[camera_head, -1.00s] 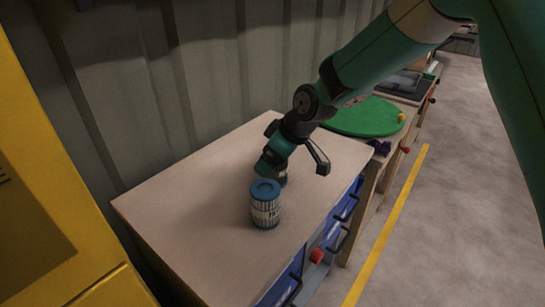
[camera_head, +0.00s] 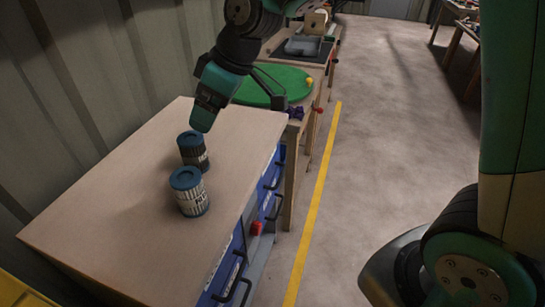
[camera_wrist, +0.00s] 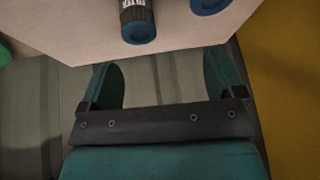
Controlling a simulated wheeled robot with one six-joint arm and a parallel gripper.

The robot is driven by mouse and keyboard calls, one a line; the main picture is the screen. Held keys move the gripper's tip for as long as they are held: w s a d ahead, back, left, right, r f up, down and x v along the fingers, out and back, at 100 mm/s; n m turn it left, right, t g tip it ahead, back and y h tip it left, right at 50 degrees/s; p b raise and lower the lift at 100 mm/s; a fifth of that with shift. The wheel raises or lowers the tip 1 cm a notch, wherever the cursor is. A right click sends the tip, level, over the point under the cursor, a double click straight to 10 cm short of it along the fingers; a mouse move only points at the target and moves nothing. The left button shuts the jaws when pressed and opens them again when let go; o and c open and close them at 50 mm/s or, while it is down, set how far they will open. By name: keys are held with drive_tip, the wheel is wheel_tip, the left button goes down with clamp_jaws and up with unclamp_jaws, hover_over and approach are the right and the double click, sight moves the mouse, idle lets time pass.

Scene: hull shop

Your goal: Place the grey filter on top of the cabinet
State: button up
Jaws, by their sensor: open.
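The cabinet (camera_head: 120,222) has a pale wooden top and blue drawers. Two blue-capped filters stand upright on it, close together. The farther one, a dark grey filter (camera_head: 194,152) with a pale band, also shows in the wrist view (camera_wrist: 137,22). The nearer filter (camera_head: 190,194) has a pale body with dark stripes. Part of its blue cap shows at the wrist view's top edge (camera_wrist: 209,4). My gripper (camera_head: 207,108) is above and behind the dark filter, apart from it. In the wrist view its two fingers (camera_wrist: 166,82) are spread with nothing between them.
A ribbed metal wall (camera_head: 70,90) runs along the left. Beyond the cabinet are a round green mat (camera_head: 262,85) and another bench with a grey tray (camera_head: 303,46). A yellow floor line (camera_head: 318,205) borders open concrete on the right.

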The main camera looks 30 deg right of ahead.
drive_tip(key=s+d+m+g, duration=0.1)
drive_tip(key=s, duration=1)
drive_tip(key=s+d+r+m+g, duration=0.1)
drive_tip(key=s+d+m, duration=0.1)
drive_tip(key=s, duration=0.9)
drive_tip(key=shift+s+d+r+m+g+h, duration=0.15)
drive_tip(key=shift+s+r+m+g+h, duration=0.15)
drive_tip(key=shift+s+g, duration=0.1)
